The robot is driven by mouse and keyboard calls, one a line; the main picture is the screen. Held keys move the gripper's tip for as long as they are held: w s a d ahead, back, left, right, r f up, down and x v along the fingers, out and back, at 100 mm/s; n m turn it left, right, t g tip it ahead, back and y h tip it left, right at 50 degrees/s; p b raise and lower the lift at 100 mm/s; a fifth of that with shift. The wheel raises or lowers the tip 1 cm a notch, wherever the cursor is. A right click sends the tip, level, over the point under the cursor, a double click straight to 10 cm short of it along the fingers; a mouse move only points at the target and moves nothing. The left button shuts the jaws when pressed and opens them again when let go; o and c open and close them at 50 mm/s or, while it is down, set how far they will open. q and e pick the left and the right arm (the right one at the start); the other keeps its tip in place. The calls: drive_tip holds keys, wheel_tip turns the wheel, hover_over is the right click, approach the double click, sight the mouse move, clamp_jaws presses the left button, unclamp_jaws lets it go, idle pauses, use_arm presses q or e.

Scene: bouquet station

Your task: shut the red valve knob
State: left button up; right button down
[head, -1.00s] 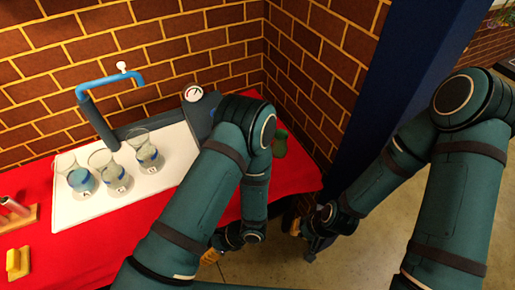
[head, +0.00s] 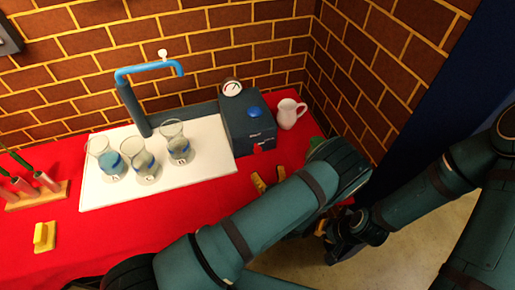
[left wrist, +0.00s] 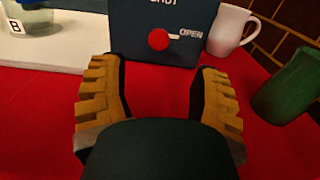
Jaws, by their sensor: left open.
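The red valve knob (left wrist: 158,39) is on the front of a dark blue box (left wrist: 130,30). A pale pointer extends from the knob rightward to the word OPEN; SHUT is above the knob. The head view shows the knob small (head: 258,148) on the box's front (head: 236,135). My left gripper (head: 269,179) is open and empty, low over the red cloth in front of the box. In the left wrist view its yellow fingers (left wrist: 160,75) are apart, with the knob ahead between them. My right gripper (head: 324,230) is off the table's right side, its jaws unclear.
A white jug (head: 288,115) stands right of the box; a green vessel (left wrist: 290,88) is nearer on the right. Left of the box, three beakers (head: 145,165) stand on a white board (head: 210,175) by a blue pipe (head: 150,67). The cloth before the knob is clear.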

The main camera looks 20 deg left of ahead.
sight(258, 151)
use_arm(q)
drive_tip(key=x, duration=1)
drive_tip(key=shift+w+a, duration=0.2)
drive_tip(key=shift+a, duration=0.1)
drive_tip(key=shift+c, duration=0.2)
clamp_jaws()
